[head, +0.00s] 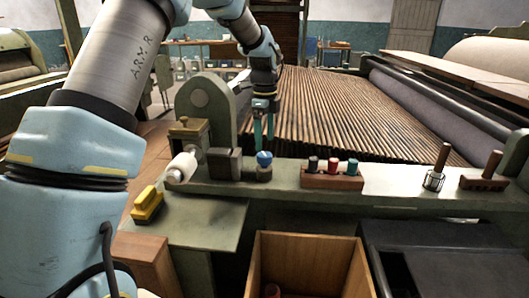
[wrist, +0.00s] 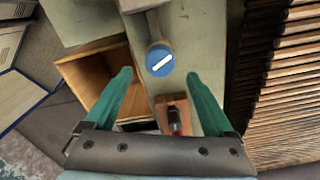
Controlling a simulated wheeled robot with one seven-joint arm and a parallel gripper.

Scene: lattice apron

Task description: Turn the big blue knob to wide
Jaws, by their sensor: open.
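The big blue knob (head: 264,158) stands on the green machine ledge, just right of a dark grey block. In the wrist view the knob (wrist: 159,60) shows its round blue top with a white bar across it, slanting slightly up to the right. My gripper (head: 264,136) is open and empty above the knob, its teal fingers pointing down. In the wrist view the fingers (wrist: 160,74) are spread to either side, with the knob between and a little beyond the tips. I see no finger touching it. No wide mark is legible in either view.
A wooden rack with several spools (head: 332,171) stands right of the knob. A white roller (head: 181,168) and a yellow-handled brush (head: 148,206) are at the left. An open wooden crate (head: 308,241) is below the ledge. The slatted bed (head: 340,110) lies behind.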

